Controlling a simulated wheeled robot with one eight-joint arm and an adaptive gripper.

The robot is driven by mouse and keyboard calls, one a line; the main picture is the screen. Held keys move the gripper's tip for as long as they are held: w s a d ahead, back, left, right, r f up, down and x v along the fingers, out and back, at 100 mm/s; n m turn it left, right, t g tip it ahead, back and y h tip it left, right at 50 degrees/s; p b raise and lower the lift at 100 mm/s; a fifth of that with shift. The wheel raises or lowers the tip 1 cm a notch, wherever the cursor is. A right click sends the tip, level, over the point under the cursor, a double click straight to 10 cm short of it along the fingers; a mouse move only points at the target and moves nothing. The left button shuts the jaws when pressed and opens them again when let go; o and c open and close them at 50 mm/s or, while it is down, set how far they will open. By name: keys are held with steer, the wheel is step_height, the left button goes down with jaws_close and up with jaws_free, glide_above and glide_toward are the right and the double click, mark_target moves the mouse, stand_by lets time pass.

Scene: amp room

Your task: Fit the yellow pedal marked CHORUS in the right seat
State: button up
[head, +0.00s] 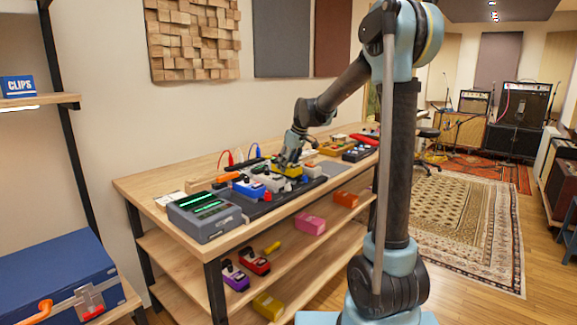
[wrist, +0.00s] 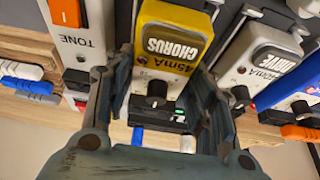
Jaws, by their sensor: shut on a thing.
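The yellow pedal marked CHORUS (wrist: 172,38) is between the two fingers of my gripper (wrist: 155,90) in the wrist view. My gripper is shut on its sides. The pedal's label and a dark knob face the camera, and its far end is cut off by the frame edge. In the head view the yellow pedal (head: 292,171) shows under my gripper (head: 287,160), over the dark board (head: 264,207) on the bench. I cannot tell whether it touches the board. The right seat is not clearly seen.
A white TONE pedal (wrist: 78,42) is left of the held pedal, and a white DRIVE pedal (wrist: 268,60) is right of it. A grey unit with green displays (head: 205,212) stands at the bench's near end. More pedals lie on the shelf below, including a red one (head: 254,262).

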steer(key=shift+f, duration=0.8)
stand_by(1.3)
steer(key=o, duration=1.5)
steer(key=shift+o, duration=0.5)
steer(key=shift+r, duration=3.5)
